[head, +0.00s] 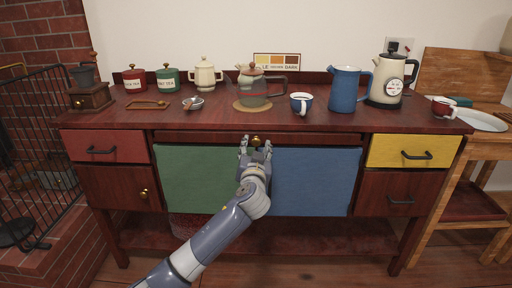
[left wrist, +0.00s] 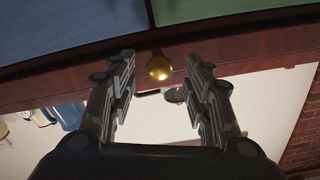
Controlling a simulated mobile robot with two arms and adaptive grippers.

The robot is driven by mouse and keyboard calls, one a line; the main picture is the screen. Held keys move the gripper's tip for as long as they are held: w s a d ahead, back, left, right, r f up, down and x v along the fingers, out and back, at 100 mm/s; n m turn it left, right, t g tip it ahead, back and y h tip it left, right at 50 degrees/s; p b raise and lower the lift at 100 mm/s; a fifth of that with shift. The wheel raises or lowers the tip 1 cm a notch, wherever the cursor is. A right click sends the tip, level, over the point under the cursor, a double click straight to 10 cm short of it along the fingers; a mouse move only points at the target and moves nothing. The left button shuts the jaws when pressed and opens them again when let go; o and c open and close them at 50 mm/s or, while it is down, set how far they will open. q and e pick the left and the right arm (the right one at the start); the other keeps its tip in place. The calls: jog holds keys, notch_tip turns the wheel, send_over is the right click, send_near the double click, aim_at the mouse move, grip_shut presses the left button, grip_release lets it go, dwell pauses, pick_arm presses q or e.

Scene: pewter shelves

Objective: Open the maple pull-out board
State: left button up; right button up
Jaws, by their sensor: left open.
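The pull-out board (head: 205,138) is a thin, dark reddish-brown strip under the sideboard's top, above the green and blue panels. It looks closed, level with the front. Its round brass knob (head: 256,140) is at the middle. My left gripper (head: 256,147) is open in front of the knob, one finger on each side. In the left wrist view, the knob (left wrist: 159,67) shows between the two spread fingertips with gaps on both sides. The board's front (left wrist: 62,80) runs across that view behind the fingers. My right gripper is not in view.
A red drawer (head: 105,146) and a yellow drawer (head: 412,151) flank the middle. A green panel (head: 198,178) and blue panel (head: 315,182) hang below.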

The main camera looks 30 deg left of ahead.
pick_arm(q)
jog(key=shift+x, duration=1.1)
grip_shut()
jog(key=shift+d+f, duration=0.1)
